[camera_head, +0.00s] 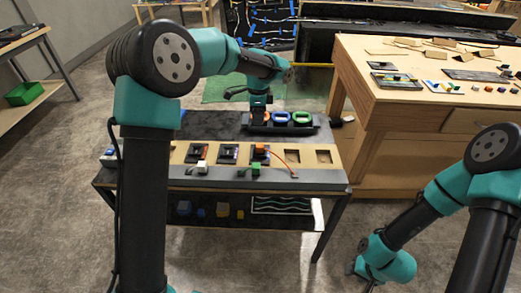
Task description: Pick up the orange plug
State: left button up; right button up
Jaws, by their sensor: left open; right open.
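A small orange block (260,148), apparently the orange plug, sits on the console panel (320,172), with a thin orange cable running right and down from it. Another orange piece (265,117) shows in the dark rack at the back, partly hidden by my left gripper. My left gripper (259,113) points down at that rack piece, open; whether it touches is too small to tell. It is behind the orange block on the panel. My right gripper (358,272) is low at the right, open, away from the console.
A blue piece (278,118) and a green piece (302,118) stand in the rack beside the orange one. A white block (201,167) and a green block (255,168) are along the panel's front. A wooden table (400,135) stands close at the right.

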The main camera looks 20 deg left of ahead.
pick_arm(q)
send_near(260, 145)
jog(key=f, duration=0.5)
jog(key=shift+a+f, duration=0.15)
jog(key=shift+a, duration=0.1)
jog(key=shift+f, duration=0.1)
jog(key=shift+d+f, duration=0.15)
jog(key=shift+f, duration=1.15)
jog(key=shift+d+f, duration=0.1)
jog(key=shift+f, duration=1.2)
jog(key=c, duration=1)
